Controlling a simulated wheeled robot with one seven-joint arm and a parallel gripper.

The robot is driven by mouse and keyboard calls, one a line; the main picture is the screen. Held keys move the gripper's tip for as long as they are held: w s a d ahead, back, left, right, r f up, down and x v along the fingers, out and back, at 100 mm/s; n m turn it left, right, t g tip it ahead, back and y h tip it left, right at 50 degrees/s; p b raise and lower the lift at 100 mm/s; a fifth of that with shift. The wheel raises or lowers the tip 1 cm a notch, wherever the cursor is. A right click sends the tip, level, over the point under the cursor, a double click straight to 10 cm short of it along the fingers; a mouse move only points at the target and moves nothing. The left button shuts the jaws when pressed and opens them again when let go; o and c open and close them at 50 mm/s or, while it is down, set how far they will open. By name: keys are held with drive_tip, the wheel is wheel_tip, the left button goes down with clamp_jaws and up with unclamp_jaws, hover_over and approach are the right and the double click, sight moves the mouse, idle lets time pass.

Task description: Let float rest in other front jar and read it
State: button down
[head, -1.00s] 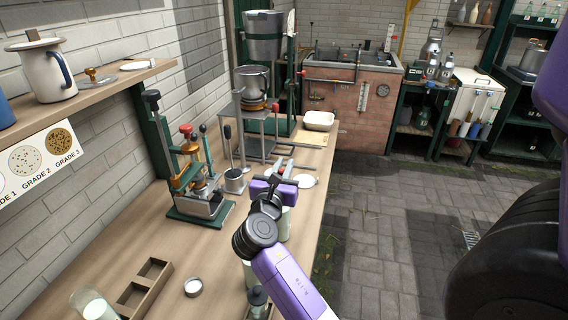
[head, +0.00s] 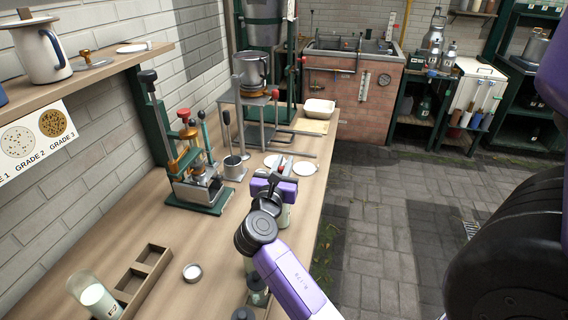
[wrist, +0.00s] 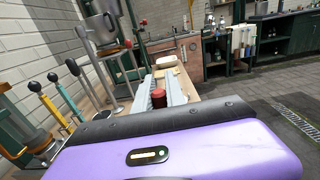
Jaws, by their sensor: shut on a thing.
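My gripper (head: 277,177) is over the bench's right side in the head view. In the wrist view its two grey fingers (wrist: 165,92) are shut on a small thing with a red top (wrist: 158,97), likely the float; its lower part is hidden. A pale glass jar (head: 285,214) shows partly below my gripper, mostly hidden by my arm. A second jar with a dark top (head: 257,291) stands nearer, beside my arm. I cannot tell whether the float is inside a jar, and no scale reading is legible.
A milky glass jar (head: 95,297) stands at the front left, by a compartmented wooden tray (head: 131,280) and a small round dish (head: 192,272). A green-based press (head: 198,195) is behind. White lids (head: 305,168) lie beyond my gripper.

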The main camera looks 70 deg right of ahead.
drive_tip(key=c, duration=1.3)
unclamp_jaws()
wheel_tip(320, 180, up, 20)
drive_tip(key=p, duration=0.2)
